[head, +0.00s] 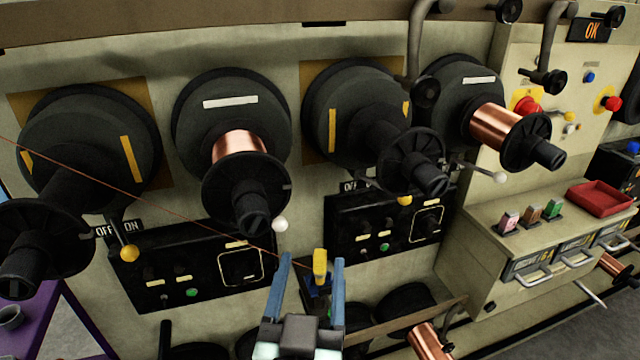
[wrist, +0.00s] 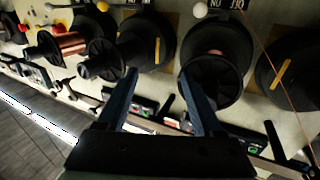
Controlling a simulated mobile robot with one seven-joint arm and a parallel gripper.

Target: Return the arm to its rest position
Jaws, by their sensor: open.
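My gripper (head: 311,262) is in the lower middle of the head view, its two blue fingers spread apart. Nothing is between the fingertips that I can see it holding. A yellow-topped blue thing (head: 320,268) shows between the fingers in the head view; I cannot tell how far behind them it is. In the wrist view the open gripper (wrist: 165,90) is in front of the spool machine. A spool with copper wire (head: 240,148) sits on its spindle above and left of my gripper in the head view.
Another copper spool (head: 497,124) is at the right. A purple stand (head: 68,325) is at lower left. A red tray (head: 600,196) lies on the drawer cabinet (head: 482,232). A thin copper wire (head: 130,190) slants across the left. Black control panels (head: 195,268) are beside my gripper.

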